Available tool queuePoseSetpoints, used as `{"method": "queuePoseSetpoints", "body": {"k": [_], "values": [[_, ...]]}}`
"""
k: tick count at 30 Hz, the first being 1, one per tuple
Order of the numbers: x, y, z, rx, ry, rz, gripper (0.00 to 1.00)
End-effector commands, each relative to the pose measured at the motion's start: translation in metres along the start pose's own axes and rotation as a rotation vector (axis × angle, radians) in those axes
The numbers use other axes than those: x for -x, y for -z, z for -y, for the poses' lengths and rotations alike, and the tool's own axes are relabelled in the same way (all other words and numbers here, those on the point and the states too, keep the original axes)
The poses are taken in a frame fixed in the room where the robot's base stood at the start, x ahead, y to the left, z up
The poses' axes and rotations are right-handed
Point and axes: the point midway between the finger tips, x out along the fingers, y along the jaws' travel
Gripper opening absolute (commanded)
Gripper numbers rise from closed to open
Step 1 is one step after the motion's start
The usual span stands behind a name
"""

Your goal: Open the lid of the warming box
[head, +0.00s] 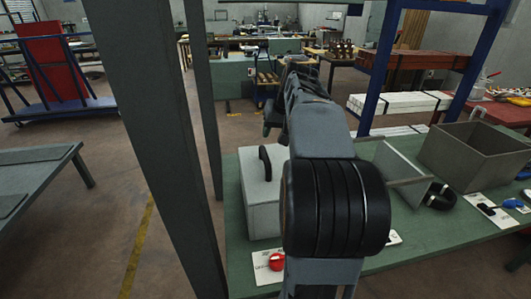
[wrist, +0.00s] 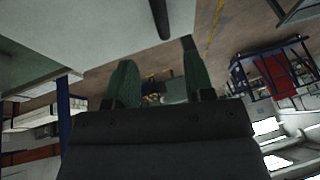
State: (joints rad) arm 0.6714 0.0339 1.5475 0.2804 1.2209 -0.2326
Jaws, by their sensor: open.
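A pale box with a black handle, which looks like the warming box (head: 262,205), stands on the green table left of my arm. Its black handle (head: 265,163) rises at the top, and its lid looks shut. My arm hides the box's right side. In the wrist view, a pale surface that looks like the box (wrist: 85,25) fills the top left, with the dark handle (wrist: 160,18) at its edge. My gripper (wrist: 160,60) is open and empty, its two green fingers apart below the handle in the picture.
The green table (head: 420,228) also bears an open grey bin (head: 475,155), a metal panel (head: 402,172) and a red round object (head: 276,261). Grey posts (head: 155,120) stand close on the left. A blue frame (head: 380,70) stands behind the table.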

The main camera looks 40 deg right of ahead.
Motion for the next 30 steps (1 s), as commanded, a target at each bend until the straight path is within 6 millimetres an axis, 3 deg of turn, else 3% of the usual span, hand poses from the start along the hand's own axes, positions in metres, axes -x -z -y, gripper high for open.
{"method": "queuePoseSetpoints", "body": {"k": [9, 15, 21, 30], "values": [[-0.063, -0.001, 0.001, 0.001, 0.001, 0.004, 0.48], [-0.091, -0.001, 0.001, 0.001, 0.001, 0.002, 0.48], [-0.107, -0.001, 0.001, 0.000, 0.000, 0.001, 0.48], [-0.111, 0.000, 0.001, 0.001, 0.000, -0.001, 0.48]]}}
